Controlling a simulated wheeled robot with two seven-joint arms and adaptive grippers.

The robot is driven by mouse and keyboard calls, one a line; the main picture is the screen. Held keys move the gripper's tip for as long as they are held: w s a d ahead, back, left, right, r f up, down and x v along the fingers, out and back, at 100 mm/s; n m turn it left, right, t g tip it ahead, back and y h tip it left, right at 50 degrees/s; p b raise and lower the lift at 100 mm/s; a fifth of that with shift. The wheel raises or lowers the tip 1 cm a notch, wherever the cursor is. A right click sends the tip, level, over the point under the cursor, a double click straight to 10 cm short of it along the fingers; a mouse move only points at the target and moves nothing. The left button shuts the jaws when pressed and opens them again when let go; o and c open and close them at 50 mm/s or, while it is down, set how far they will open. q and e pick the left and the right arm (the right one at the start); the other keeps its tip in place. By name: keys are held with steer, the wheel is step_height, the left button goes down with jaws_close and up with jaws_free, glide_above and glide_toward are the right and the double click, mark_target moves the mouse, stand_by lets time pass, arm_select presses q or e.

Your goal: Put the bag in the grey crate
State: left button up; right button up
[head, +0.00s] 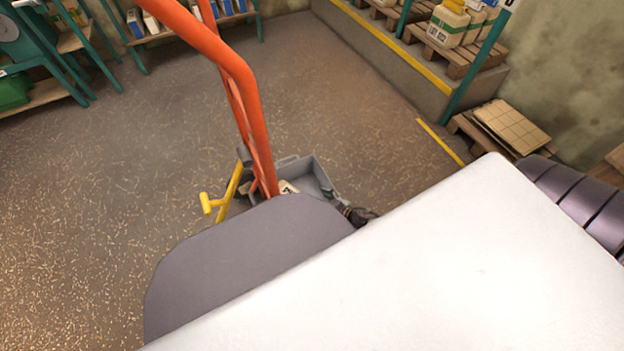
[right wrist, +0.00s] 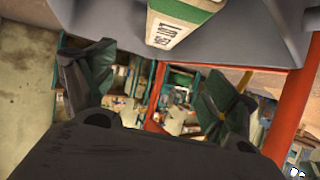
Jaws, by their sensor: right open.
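The grey crate (head: 308,172) stands low beside the orange frame in the head view, partly hidden by my own body. A pale bag (head: 287,187) with dark marking shows in the crate near its left side; its lower part is hidden. In the right wrist view the bag (right wrist: 180,25), white and green with printing, lies against the crate's grey surface (right wrist: 100,18). My right gripper (head: 336,198) is at the crate's right side. In its wrist view its two fingers are spread (right wrist: 155,90), with nothing between them and the bag beyond. My left gripper is not in view.
An orange tubular frame (head: 236,75) rises left of the crate, with a yellow handle (head: 213,203) beside it. Shelves line the back left. The floor (head: 110,190) at left is clear.

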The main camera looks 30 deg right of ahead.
steer(key=shift+p+v, duration=0.55)
steer(key=shift+v, duration=1.1)
